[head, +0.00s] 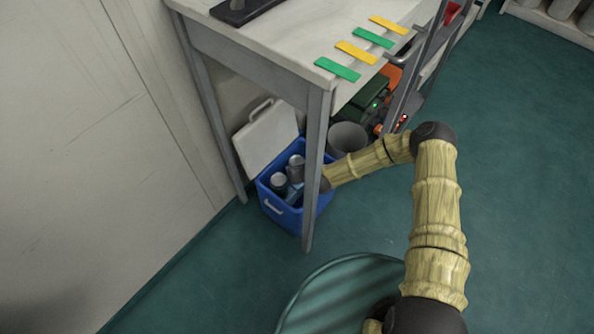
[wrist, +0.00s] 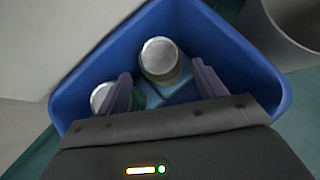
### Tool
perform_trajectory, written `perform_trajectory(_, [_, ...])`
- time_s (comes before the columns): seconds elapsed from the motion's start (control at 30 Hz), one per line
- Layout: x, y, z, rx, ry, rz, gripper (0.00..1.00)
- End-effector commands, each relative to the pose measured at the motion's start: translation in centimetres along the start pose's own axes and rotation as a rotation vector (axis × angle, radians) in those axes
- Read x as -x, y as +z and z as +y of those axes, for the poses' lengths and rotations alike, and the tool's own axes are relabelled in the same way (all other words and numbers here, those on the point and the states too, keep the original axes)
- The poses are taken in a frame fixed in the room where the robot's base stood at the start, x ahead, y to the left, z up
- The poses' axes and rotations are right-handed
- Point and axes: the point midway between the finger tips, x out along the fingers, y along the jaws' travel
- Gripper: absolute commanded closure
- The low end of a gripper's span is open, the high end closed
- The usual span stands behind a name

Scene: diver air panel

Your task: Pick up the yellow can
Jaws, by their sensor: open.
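A blue cooler box (head: 284,214) under the table holds at least two cans with silver tops; the wrist view shows its blue wall (wrist: 225,45) around them. One can (wrist: 160,58) stands between and just beyond my open fingers, its shaded side looking dull olive; I cannot tell whether it is the yellow can. Another can (wrist: 102,97), with a greenish side, is at the left, partly behind my left finger. My gripper (wrist: 161,72) is open and reaches down into the cooler, with nothing visibly clamped. In the head view it is mostly hidden by the table leg.
The cooler's white lid (head: 265,138) stands open against the wall side. A table leg (head: 316,165) rises in front of the cooler. A grey bin (head: 347,138) stands close to its right. Green and yellow strips lie on the tabletop (head: 290,40). The floor at right is clear.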

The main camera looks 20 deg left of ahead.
Motion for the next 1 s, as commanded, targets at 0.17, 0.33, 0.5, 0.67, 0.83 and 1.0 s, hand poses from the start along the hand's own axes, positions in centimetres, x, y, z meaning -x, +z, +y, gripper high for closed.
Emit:
perform_trajectory(0.17, [0.1, 0.1, 0.0, 0.001, 0.0, 0.0, 0.31])
perform_trajectory(0.33, [-0.6, -0.2, -0.1, 0.001, -0.001, 0.0, 0.31])
perform_trajectory(0.5, [-2.7, -0.8, -0.1, 0.003, -0.001, -0.001, 0.31])
perform_trajectory(0.67, [-4.7, -0.8, -0.1, 0.003, 0.0, -0.001, 0.31])
perform_trajectory(0.83, [-5.2, -0.6, -0.1, 0.001, 0.0, 0.0, 0.31])
perform_trajectory(1.0, [-5.1, -0.5, -0.1, 0.001, 0.001, 0.0, 0.31])
